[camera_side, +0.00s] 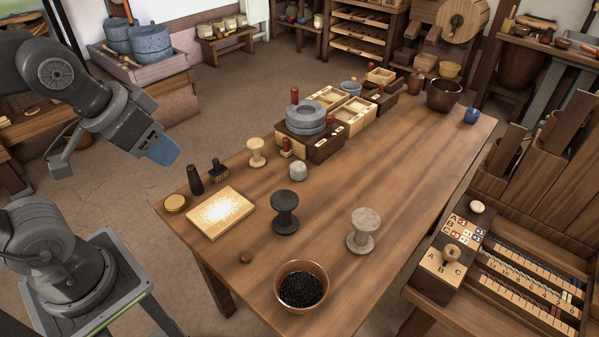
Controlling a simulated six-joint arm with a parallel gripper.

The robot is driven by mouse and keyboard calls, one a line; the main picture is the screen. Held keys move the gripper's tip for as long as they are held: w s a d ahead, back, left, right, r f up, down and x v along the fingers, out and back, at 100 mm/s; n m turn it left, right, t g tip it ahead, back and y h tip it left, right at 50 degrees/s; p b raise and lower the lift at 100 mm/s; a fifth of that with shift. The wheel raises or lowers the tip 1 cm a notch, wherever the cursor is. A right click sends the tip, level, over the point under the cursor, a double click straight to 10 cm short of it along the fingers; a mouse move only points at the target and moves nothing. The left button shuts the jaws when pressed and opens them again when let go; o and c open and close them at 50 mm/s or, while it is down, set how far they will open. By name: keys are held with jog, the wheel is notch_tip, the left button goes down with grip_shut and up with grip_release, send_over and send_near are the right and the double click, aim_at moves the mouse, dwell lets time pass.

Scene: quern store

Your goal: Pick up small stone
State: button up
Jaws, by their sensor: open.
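The small stone (298,171) is a light grey, rounded block. It sits on the wooden table (370,180) near the table's middle left, in front of the quern and right of a pale wooden spool (257,153). My gripper (112,158) is at the left of the picture, off the table's left side and well apart from the stone. Its jaws are spread wide with nothing between them; one finger looks grey and the other has a blue face.
A round stone quern (305,117) on a dark box stands behind the stone. A black spool (285,212), a grey spool (363,231), a flour board (219,213) and a bowl of black grains (301,287) stand nearer. The table's right half is mostly clear.

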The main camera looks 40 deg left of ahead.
jog(key=o, duration=0.7)
jog(key=shift+o, duration=0.2)
jog(key=shift+w+r, duration=0.1)
jog(key=m+g+y, duration=0.2)
jog(key=m+g, duration=0.3)
jog(key=m, duration=1.4)
send_over(299, 165)
jog(key=s+d, duration=0.1)
jog(key=d, duration=0.1)
notch_tip(299, 165, down, 21)
jog(key=f, duration=0.3)
jog(key=a+f, duration=0.1)
jog(key=f, duration=0.5)
jog(key=shift+w+a+f, duration=0.2)
jog(key=shift+f, duration=0.15)
jog(key=shift+w+a+f, duration=0.1)
jog(key=shift+a+f, duration=0.05)
jog(key=shift+f, duration=0.65)
jog(key=shift+w+a+f, duration=0.1)
jog(key=shift+a+f, duration=0.05)
jog(key=shift+f, duration=0.6)
jog(key=shift+w+a+f, duration=0.1)
jog(key=shift+a+f, duration=0.05)
jog(key=shift+f, duration=0.65)
